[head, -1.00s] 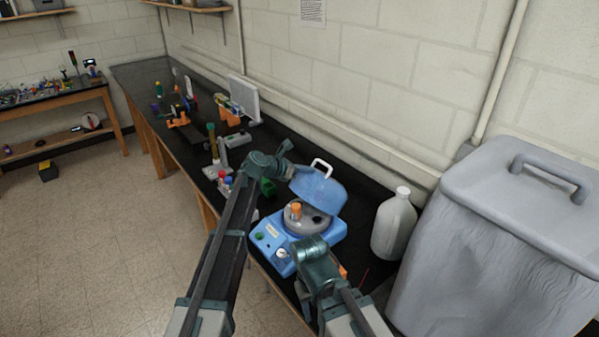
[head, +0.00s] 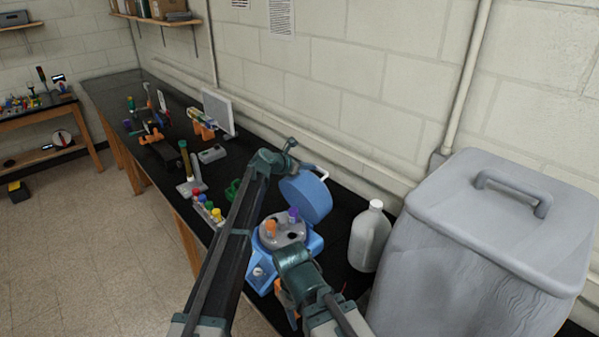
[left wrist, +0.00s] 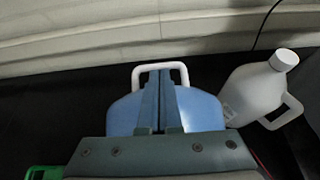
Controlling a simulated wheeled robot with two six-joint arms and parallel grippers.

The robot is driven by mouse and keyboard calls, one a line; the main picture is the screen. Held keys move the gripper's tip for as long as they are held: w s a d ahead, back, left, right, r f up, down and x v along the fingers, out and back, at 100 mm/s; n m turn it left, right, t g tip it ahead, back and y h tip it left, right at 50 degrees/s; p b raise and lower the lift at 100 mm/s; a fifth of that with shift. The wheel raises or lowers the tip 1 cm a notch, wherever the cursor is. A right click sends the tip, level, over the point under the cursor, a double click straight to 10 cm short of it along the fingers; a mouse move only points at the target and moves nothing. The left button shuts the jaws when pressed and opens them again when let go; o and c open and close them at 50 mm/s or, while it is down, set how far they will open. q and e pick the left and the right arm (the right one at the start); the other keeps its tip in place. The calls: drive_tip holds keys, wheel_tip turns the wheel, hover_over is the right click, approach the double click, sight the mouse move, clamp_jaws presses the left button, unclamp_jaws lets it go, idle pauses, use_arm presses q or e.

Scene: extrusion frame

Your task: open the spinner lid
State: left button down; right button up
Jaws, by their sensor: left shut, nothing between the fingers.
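The spinner (head: 312,243) is a blue machine on the black bench in the head view. Its blue lid (head: 308,198) is raised and tilted steeply back, leaving the grey rotor (head: 286,234) uncovered. An orange-capped and a purple-capped tube stand in the rotor. The lid's white handle (head: 322,173) is at its upper edge; it also shows in the left wrist view (left wrist: 160,67). My left gripper (head: 304,167) is shut and empty by the lid's upper edge; its fingers (left wrist: 160,76) overlap the lid in the wrist view. Contact is unclear. My right arm is in front of the spinner; its fingers cannot be made out.
A white jug (head: 369,238) stands right of the spinner, beside a large grey bin (head: 480,240). A tube rack (head: 208,209) and a green item (head: 233,189) are to the left. The wall runs close behind the bench.

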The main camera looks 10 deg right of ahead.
use_arm(q)
drive_tip(key=shift+w+d+f, duration=0.15)
drive_tip(key=shift+w+d, duration=0.5)
drive_tip(key=shift+d, duration=0.15)
drive_tip(key=shift+w+d+f, duration=0.1)
drive_tip(key=shift+w+d, duration=0.5)
drive_tip(key=shift+d, duration=0.15)
use_arm(e)
drive_tip(key=shift+f, duration=0.25)
